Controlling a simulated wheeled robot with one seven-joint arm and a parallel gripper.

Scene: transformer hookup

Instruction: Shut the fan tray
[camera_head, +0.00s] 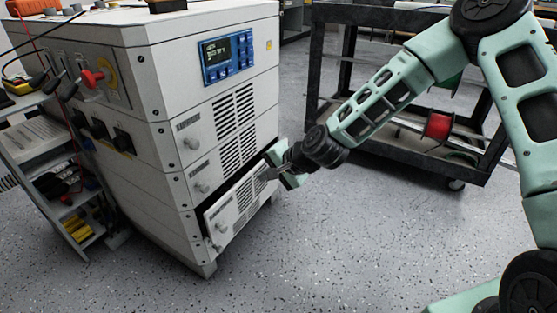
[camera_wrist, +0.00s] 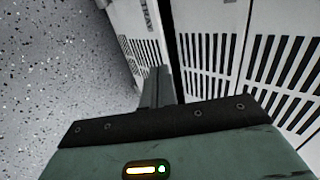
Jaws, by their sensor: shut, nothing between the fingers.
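The fan tray (camera_head: 236,207) is the lowest front panel of the white cabinet (camera_head: 205,100), with vent slots and a knob. It stands slightly out from the cabinet, with a dark gap along its top and left edges. My gripper (camera_head: 268,174) is shut and empty at the upper right part of the tray front, very close to it. I cannot tell whether it touches. In the wrist view the shut fingers (camera_wrist: 157,88) point at a slotted panel (camera_wrist: 143,52), with a dark gap to the right of it.
A black cart (camera_head: 400,165) with a red spool (camera_head: 438,126) stands behind my arm at the right. A grey shelf rack (camera_head: 62,190) with tools and leads stands left of the cabinet. The speckled floor (camera_head: 330,250) in front is clear.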

